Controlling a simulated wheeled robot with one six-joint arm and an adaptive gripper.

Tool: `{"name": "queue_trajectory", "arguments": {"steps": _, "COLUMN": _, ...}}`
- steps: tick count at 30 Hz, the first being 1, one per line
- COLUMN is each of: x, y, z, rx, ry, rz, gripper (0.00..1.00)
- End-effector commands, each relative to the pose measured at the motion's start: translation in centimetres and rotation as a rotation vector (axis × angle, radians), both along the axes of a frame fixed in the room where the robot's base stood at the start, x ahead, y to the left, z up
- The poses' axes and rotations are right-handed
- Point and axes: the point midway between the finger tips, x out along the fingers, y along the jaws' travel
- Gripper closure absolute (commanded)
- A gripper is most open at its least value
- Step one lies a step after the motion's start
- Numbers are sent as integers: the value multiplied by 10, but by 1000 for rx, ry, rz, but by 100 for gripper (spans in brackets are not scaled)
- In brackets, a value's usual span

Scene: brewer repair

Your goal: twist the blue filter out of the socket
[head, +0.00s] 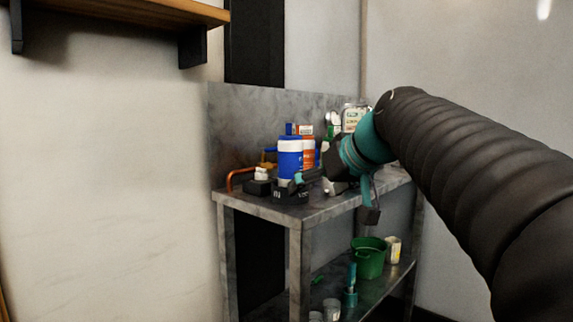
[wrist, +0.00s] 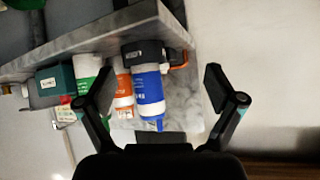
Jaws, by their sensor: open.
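The blue filter (head: 290,165) stands upright in the black socket (head: 290,195) on the marble-look bench top. It has a white band near its upper end. In the wrist view the blue filter (wrist: 149,92) hangs from the black socket (wrist: 142,52), as that view is turned over. My gripper (head: 337,195) is open and empty, to the right of the filter in the head view. In the wrist view my gripper (wrist: 160,82) has its two fingers spread wide, with the filter between them in the picture. I see no contact with the filter.
An orange and white canister (head: 309,150) stands close behind the filter. A copper pipe (head: 238,179) bends up left of the socket. A green bucket (head: 369,258) sits on the lower shelf. A wooden wall shelf (head: 130,16) is at upper left. The wall side at left is clear.

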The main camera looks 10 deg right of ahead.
Motion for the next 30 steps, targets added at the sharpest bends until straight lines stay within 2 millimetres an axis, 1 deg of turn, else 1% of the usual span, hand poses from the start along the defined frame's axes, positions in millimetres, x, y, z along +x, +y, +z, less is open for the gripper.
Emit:
{"name": "queue_trajectory", "arguments": {"steps": 1, "x": 16, "y": -8, "z": 7, "rx": 0, "ry": -42, "rz": 15, "gripper": 7}}
{"name": "queue_trajectory", "arguments": {"steps": 4, "x": 37, "y": -18, "z": 33, "rx": -7, "ry": -127, "rz": 54, "gripper": 7}}
{"name": "queue_trajectory", "arguments": {"steps": 7, "x": 51, "y": -27, "z": 53, "rx": -17, "ry": -193, "rz": 83, "gripper": 7}}
{"name": "queue_trajectory", "arguments": {"steps": 9, "x": 57, "y": -30, "z": 62, "rx": -22, "ry": -224, "rz": 99, "gripper": 7}}
{"name": "queue_trajectory", "arguments": {"steps": 12, "x": 61, "y": -33, "z": 71, "rx": -29, "ry": -252, "rz": 112, "gripper": 7}}
{"name": "queue_trajectory", "arguments": {"steps": 16, "x": 68, "y": -31, "z": 72, "rx": -31, "ry": -260, "rz": 118, "gripper": 7}}
{"name": "queue_trajectory", "arguments": {"steps": 20, "x": 80, "y": -25, "z": 66, "rx": -31, "ry": -258, "rz": 119, "gripper": 7}}
{"name": "queue_trajectory", "arguments": {"steps": 30, "x": 130, "y": -5, "z": 43, "rx": -30, "ry": -257, "rz": 118, "gripper": 7}}
